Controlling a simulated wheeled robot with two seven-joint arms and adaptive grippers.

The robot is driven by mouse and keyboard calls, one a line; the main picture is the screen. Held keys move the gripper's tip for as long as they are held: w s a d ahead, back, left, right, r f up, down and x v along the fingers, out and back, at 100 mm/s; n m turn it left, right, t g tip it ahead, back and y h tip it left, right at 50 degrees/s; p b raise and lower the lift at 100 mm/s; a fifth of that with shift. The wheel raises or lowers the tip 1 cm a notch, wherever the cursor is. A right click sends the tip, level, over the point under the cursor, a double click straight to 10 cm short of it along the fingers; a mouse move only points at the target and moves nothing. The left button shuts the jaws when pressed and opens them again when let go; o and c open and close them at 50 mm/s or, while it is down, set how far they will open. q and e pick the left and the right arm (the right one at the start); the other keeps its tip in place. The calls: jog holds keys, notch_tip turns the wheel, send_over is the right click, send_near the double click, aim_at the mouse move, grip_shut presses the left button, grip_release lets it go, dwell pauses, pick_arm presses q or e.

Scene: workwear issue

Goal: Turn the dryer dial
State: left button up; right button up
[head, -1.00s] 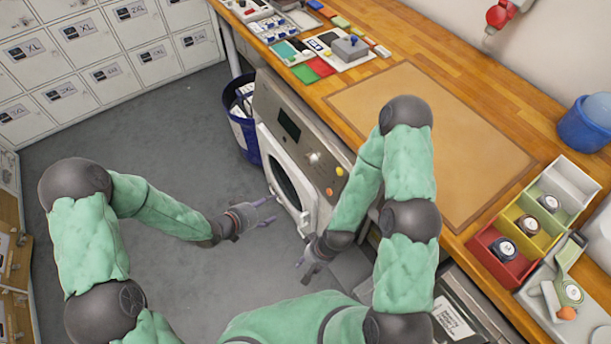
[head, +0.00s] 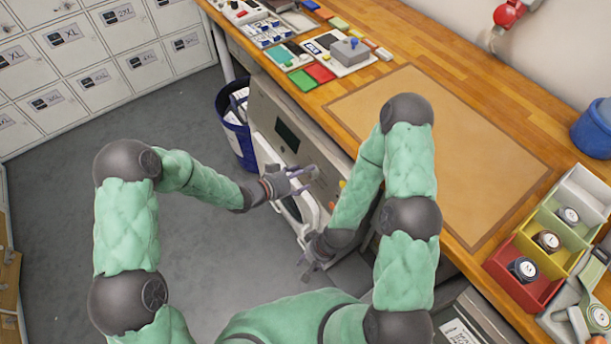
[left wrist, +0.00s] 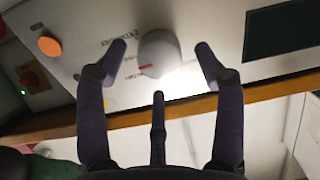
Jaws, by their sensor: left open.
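The dryer (head: 268,102) stands under the wooden counter, its dark display (head: 288,137) facing my arms. In the left wrist view the round grey dial (left wrist: 158,52) with a red mark is on the panel, between the two fingers of my left gripper (left wrist: 160,62). The gripper is open, with a visible gap on each side of the dial. In the head view my left gripper (head: 303,180) is in front of the panel and mostly hides the dial. My right gripper (head: 314,262) is lower, near the dryer's white door (head: 266,152); its finger gap is unclear.
A blue bin (head: 232,128) stands left of the dryer. Trays and watches lie on the counter (head: 440,75). Grey floor is clear at left.

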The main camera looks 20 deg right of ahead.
pick_arm(q)
jog(key=shift+x, duration=0.8)
jog(key=shift+c, duration=0.3)
